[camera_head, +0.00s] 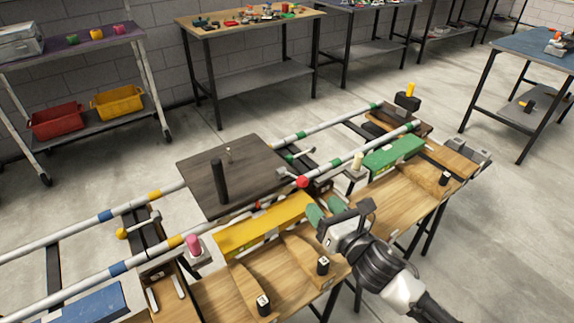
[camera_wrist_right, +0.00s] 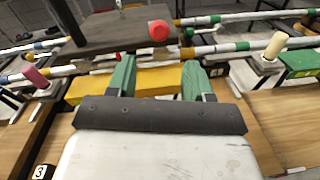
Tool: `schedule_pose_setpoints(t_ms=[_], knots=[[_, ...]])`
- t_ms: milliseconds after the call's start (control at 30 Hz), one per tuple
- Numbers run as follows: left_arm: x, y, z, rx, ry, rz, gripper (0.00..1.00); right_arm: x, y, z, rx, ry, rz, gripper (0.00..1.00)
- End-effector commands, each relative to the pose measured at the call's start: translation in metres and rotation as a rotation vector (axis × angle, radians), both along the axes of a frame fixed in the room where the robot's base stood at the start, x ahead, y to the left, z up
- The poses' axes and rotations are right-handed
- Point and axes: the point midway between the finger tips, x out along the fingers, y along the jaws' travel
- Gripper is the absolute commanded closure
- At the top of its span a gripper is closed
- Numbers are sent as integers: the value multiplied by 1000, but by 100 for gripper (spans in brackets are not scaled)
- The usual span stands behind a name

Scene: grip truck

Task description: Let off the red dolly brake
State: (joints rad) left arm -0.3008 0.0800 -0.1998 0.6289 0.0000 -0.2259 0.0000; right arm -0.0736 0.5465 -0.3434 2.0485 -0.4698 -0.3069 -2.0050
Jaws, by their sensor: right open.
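The red brake knob (camera_head: 302,181) is at the near right corner of the dark dolly platform (camera_head: 262,165), by the near rail. In the right wrist view the red knob (camera_wrist_right: 158,30) shows as a round end, upper middle, beyond my fingertips. My right gripper (camera_head: 325,206) is open, its two green fingers apart with nothing held. It is nearer to me than the knob and apart from it. The right wrist view shows the fingers (camera_wrist_right: 157,65) on either side of the line to the knob. The yellow block (camera_wrist_right: 152,82) lies behind and below them. My left gripper is not in view.
Two white rails (camera_head: 355,155) with coloured bands run under the platform, which bears a black post (camera_head: 218,183). A yellow block (camera_head: 262,225), a green block (camera_head: 393,151), a pink knob (camera_head: 193,243) and a cream knob (camera_head: 357,161) stand near the wooden bench (camera_head: 215,300).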

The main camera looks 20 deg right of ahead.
Motion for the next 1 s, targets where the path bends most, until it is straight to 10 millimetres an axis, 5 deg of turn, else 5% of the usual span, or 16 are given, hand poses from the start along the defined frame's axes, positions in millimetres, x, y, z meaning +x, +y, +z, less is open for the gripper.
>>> schedule_pose_setpoints(t_ms=[167, 600, 1000], knots=[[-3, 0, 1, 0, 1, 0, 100, 14, 4, 2, -16, -11, 5, 49], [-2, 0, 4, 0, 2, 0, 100, 88, 26, 1, -12, -10, 5, 49], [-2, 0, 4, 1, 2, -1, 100, 104, 30, 1, -12, -8, 4, 49]])
